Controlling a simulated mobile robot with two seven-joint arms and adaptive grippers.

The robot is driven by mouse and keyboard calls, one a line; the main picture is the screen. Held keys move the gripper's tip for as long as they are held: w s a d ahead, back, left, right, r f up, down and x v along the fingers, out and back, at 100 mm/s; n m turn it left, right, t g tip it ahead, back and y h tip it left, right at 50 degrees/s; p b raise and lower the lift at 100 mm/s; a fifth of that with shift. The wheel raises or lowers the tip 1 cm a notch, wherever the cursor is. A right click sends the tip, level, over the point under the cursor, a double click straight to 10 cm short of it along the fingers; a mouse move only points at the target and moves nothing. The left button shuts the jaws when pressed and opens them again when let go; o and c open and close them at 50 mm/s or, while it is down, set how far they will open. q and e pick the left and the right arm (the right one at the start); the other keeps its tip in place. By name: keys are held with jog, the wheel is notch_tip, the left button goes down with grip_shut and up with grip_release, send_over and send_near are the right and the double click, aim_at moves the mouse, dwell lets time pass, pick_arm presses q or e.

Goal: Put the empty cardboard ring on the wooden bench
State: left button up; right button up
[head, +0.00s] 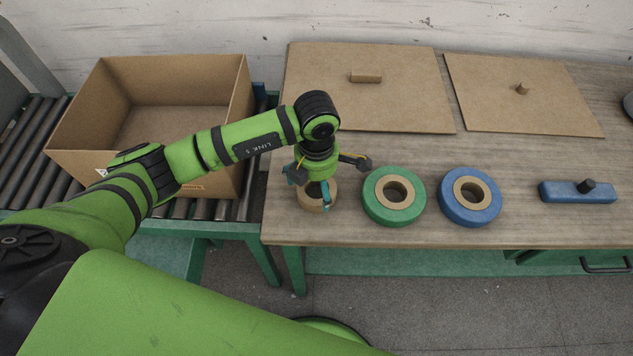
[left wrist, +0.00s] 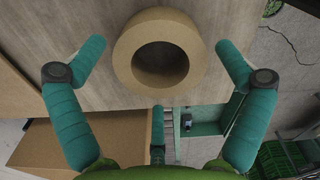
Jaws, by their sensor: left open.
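The empty cardboard ring (head: 309,204) is a plain brown ring at the left end of the wooden bench (head: 345,228), close to its front edge. It appears to rest flat there, partly hidden by my gripper. In the left wrist view the ring (left wrist: 160,22) shows whole, with an open dark centre. My left gripper (head: 315,192) points down just above the ring. Its teal fingers are spread around the ring with gaps between, and it is open and empty. My right gripper is not in view.
A green tape roll (head: 378,209) and a blue tape roll (head: 453,211) lie right of the ring. A blue block with a black knob (head: 600,195) is farther right. Two brown boards (head: 400,110) lie behind. An open cardboard box (head: 75,165) stands on rollers at left.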

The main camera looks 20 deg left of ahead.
aim_at(317, 195)
pick_arm(q)
notch_tip(317, 195, up, 12)
jog(key=b, duration=0.3)
jog(key=shift+f, duration=0.2)
